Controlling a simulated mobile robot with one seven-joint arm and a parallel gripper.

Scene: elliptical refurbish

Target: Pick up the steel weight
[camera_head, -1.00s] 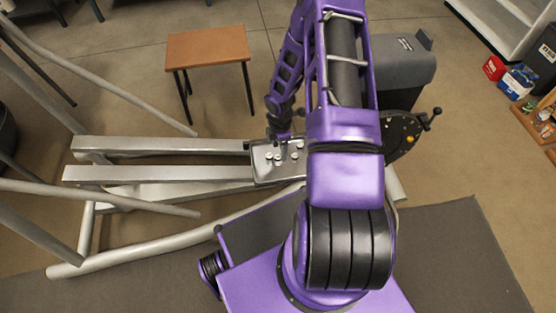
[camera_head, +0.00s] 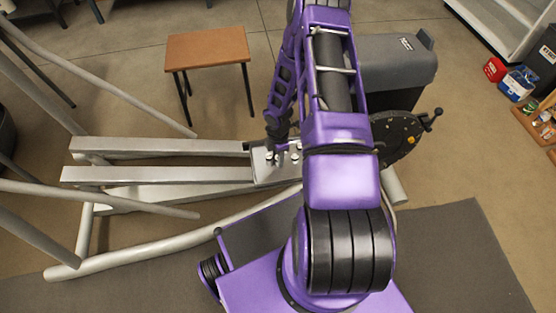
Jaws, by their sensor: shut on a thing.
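Several small steel weights (camera_head: 295,157) stand on the grey metal plate (camera_head: 262,178) of the elliptical frame, in the middle of the head view. My gripper (camera_head: 271,148) points down over the left part of this plate. It is shut on a small steel weight (camera_head: 270,157), which shows just below the fingertips. The fingers are small and dark, and I cannot tell whether the held weight touches the plate. My arm hides the right part of the plate.
Grey elliptical rails (camera_head: 160,175) run left from the plate. A brown-topped stool (camera_head: 208,47) stands behind. A dark mat (camera_head: 460,255) lies at front right.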

